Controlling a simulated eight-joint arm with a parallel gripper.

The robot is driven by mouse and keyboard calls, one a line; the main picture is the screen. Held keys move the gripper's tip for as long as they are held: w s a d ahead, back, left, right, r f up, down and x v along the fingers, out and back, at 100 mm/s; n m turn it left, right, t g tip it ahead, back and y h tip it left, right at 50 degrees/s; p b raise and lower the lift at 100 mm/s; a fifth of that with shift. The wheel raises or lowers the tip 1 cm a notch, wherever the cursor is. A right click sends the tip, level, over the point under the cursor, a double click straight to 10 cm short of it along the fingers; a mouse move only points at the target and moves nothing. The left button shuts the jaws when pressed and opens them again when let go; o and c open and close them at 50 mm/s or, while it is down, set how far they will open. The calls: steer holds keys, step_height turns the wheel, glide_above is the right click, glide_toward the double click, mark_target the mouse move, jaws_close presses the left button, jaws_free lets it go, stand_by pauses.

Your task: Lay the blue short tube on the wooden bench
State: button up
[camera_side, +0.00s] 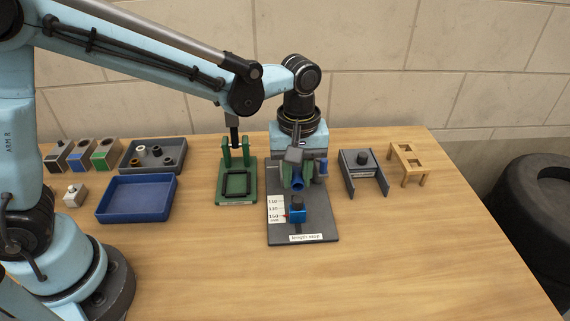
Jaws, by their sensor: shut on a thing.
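A blue tube (298,184) shows as a round open end facing the camera, above the dark length-stop fixture (318,230). My gripper (296,172) is over the back of that fixture, its green fingers shut on the tube on both sides. Most of the tube's length is hidden by the fingers, and I cannot tell whether it touches the fixture. The small wooden bench (424,178) stands to the right, on short legs, with two square openings in its top. No tube lies on it.
A grey fixture with side walls (350,185) stands between the length stop and the bench. A green stand (222,197) is left of the length stop. Further left are a blue tray (135,213), a grey tray with small rings (180,168) and several coloured blocks. The table's front right is clear.

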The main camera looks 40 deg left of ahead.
steer(key=s+d+r, duration=0.2)
steer(key=s+d, duration=0.5)
stand_by(0.9)
steer(key=shift+a, duration=0.1)
steer(key=w+a+r+m, duration=0.1)
steer(key=a+r+m, duration=0.35)
steer(key=a, duration=0.65)
steer(key=w+a+r+m, duration=0.1)
steer(key=a+r+m, duration=0.35)
steer(key=a, duration=0.55)
steer(key=s+d+f+m+h, duration=0.1)
steer(key=s+d+f+m, duration=0.4)
steer(key=m, duration=0.6)
steer(key=s+d+f+m, duration=0.2)
steer(key=s+d+m, duration=0.3)
steer(key=m, duration=0.5)
steer(key=s+d+f+m+h, duration=0.1)
steer(key=s+d+f+m, duration=0.2)
steer(key=s+m, duration=0.6)
steer(key=shift+m+t, duration=0.4)
steer(key=shift+m, duration=0.3)
steer(key=shift+w+f, duration=0.4)
steer(key=shift+f, duration=0.85)
steer(key=shift+w+f, duration=0.45)
steer(key=shift+f, duration=0.85)
steer(key=shift+w+f, duration=0.4)
steer(key=shift+f, duration=0.85)
